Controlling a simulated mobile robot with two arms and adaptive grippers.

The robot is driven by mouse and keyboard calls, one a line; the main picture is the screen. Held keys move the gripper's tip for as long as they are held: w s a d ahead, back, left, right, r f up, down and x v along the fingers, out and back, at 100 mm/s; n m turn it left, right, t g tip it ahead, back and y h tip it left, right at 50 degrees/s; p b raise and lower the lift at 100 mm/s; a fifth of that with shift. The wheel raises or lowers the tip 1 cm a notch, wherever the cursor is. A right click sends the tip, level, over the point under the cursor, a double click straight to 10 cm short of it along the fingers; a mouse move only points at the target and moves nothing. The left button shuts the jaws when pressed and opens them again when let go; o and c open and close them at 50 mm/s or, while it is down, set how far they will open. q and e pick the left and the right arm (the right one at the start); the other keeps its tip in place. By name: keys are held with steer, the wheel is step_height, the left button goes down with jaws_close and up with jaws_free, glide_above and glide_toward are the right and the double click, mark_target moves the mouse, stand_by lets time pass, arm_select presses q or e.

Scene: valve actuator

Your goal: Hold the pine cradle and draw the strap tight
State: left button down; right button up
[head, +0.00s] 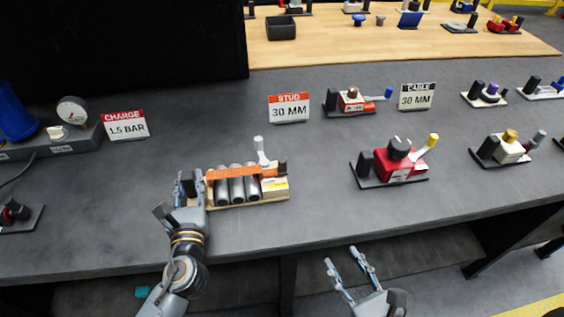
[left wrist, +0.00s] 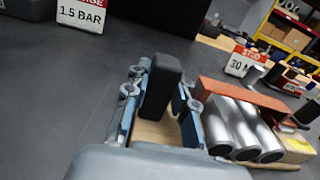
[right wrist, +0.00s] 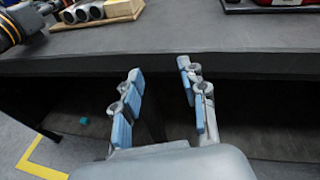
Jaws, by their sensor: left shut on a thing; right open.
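The pine cradle (head: 250,201) sits on the grey bench near its front edge and holds silver cylinders (head: 236,187) side by side. An orange strap (head: 232,172) lies across their tops; it also shows in the left wrist view (left wrist: 245,95). A grey upright lever (head: 261,150) stands at the cradle's right end. My left gripper (head: 190,184) is shut on a black upright block (left wrist: 162,85) at the cradle's left end. My right gripper (head: 350,262) is open and empty, in front of and below the bench edge; its fingers stand apart in the right wrist view (right wrist: 160,92).
A red clamp device (head: 398,163) on a black base stands right of the cradle. Signs reading STUD 30 MM (head: 289,108) and CHARGE 1.5 BAR (head: 125,125) stand behind. A gauge unit (head: 72,112) is at the left. Bench surface between cradle and red device is clear.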

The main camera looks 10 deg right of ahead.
step_height(320, 180, up, 4)
steer(key=w+a+f+t, duration=0.1)
steer(key=w, duration=0.2)
steer(key=t+y, duration=0.1)
glide_toward(284, 167)
steer(key=shift+s+d+f+m, duration=0.3)
steer(key=shift+s+d+m, duration=0.1)
steer(key=shift+s+d, duration=0.4)
steer(key=shift+w+a+r+y, duration=0.25)
steer(key=shift+w+a+y, duration=0.2)
steer(key=shift+w, duration=0.2)
steer(key=x, duration=1.1)
steer(key=shift+w+a, duration=0.15)
steer(key=shift+w, duration=0.2)
jaws_close()
